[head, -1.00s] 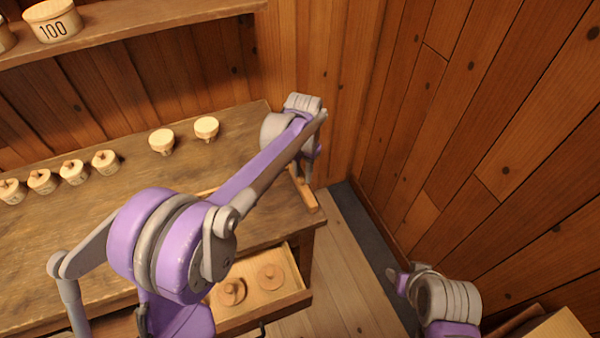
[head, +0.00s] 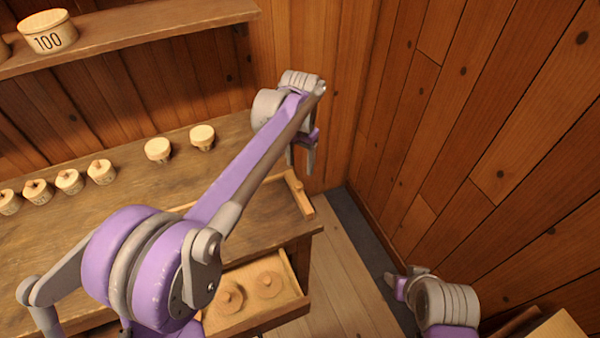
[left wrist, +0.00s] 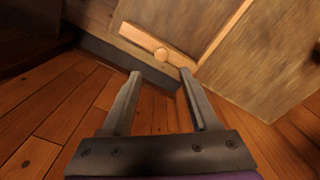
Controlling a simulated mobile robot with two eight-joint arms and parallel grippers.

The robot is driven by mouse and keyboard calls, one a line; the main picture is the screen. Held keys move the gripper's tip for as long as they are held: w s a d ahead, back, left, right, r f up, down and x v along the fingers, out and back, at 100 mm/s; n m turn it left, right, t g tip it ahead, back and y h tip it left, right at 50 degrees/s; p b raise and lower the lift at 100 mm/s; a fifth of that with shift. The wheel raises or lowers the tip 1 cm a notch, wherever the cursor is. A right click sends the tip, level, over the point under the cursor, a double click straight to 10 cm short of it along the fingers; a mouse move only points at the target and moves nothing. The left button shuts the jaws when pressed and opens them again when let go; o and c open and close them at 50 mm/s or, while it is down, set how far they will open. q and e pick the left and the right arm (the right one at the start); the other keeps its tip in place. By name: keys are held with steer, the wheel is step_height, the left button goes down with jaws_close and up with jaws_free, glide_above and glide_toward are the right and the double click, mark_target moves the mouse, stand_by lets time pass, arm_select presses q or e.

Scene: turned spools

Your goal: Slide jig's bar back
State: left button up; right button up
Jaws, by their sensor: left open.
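The jig's bar (head: 299,195) is a short pale wooden bar at the right end of the bench, near the wall corner. My right gripper (head: 396,284) shows only in part at lower right.
Several pale spools (head: 158,150) stand on the bench (head: 120,195). An open drawer (head: 262,318) below holds two turned wooden pieces. A shelf (head: 150,30) above carries a tub marked 100 (head: 48,33). Plank walls (head: 470,130) close in the right side.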

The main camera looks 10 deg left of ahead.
arm_select(q)
step_height(320, 180, up, 4)
steer(key=shift+f, duration=0.2)
stand_by(0.4)
steer(key=s+a+f+n+t, duration=0.1)
steer(key=s+a+f+t, duration=0.1)
steer(key=s, duration=0.6)
steer(key=s+a+f+n+t, duration=0.2)
steer(key=s+a+f, duration=0.1)
steer(key=s, duration=0.5)
steer(key=s+a+f+n+t, duration=0.1)
steer(key=s+a+f, duration=0.2)
steer(key=s, duration=0.6)
steer(key=shift+a+f+n+t, duration=0.3)
steer(key=shift+a+t, duration=0.1)
steer(key=shift+a, duration=0.4)
steer(key=shift+s, duration=0.1)
